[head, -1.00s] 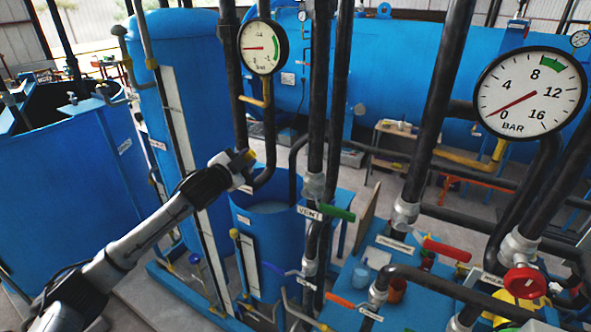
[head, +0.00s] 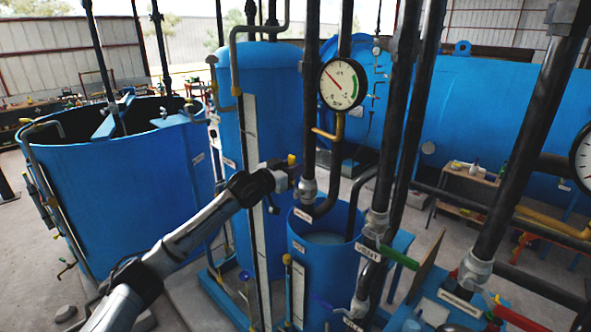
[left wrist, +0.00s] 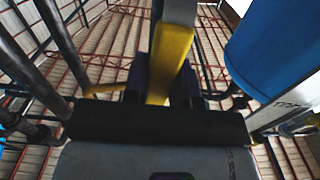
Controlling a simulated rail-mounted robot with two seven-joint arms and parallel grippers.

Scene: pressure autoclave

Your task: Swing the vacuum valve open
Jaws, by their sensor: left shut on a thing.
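The yellow handle of the vacuum valve shows as a small yellow end (head: 291,158) at the tip of my left gripper (head: 287,174) in the head view. The grey valve body (head: 307,190) sits on a dark vertical pipe just right of the gripper. In the left wrist view the yellow handle (left wrist: 172,62) runs up between the two dark fingers of my left gripper (left wrist: 166,85), which is shut on it. The gripper hides most of the handle in the head view. My right gripper is not in view.
A round gauge (head: 343,84) hangs just above and right of the gripper. A blue open tank (head: 300,262) stands below it. A tall blue cylinder (head: 262,110) is behind my arm. A green-handled vent valve (head: 398,257) and dark pipes crowd the right.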

